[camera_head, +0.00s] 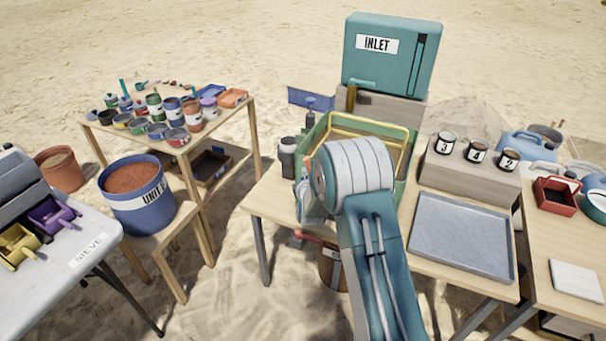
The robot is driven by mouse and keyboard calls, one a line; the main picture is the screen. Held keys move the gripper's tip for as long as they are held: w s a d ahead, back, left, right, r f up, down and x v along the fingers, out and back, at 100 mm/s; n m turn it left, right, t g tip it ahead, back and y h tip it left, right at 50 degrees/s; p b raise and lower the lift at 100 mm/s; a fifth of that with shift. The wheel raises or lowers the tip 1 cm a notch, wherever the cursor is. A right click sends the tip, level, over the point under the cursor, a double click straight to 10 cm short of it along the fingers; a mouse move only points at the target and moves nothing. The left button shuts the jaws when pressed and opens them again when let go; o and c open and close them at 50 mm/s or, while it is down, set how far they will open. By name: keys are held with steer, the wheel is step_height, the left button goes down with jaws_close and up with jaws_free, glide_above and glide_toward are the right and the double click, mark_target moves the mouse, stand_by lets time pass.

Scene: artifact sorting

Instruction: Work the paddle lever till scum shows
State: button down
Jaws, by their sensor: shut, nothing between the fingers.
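A green open box (311,138) stands on the middle wooden table, below the teal INLET tank (390,60). A yellow bar frame (368,122) spans the box's top. I cannot tell whether this frame is the paddle lever. A teal tap-like handle (362,83) sits at the tank's lower left, above a brass-coloured piece. My arm's large joint covers the near part of the box, so most of its inside is hidden. No scum shows in the visible part. My gripper's fingers are hidden behind my arm.
Three numbered cups (476,152) stand on a grey block, right of the box. A grey tray (462,240) lies empty before them. A dark jar (288,158) stands left of the box. A blue UNIT bucket (140,205) stands on a stool at left.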

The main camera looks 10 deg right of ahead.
steer(key=shift+s+d, duration=0.1)
steer(key=shift+d, duration=0.05)
steer(key=s+d+m+t, duration=0.3)
steer(key=s+d+m, duration=0.3)
steer(key=d, duration=0.4)
steer(key=shift+s+d+r+m+t, duration=0.3)
steer(key=shift+s+r+t, duration=0.1)
steer(key=shift+s, duration=0.4)
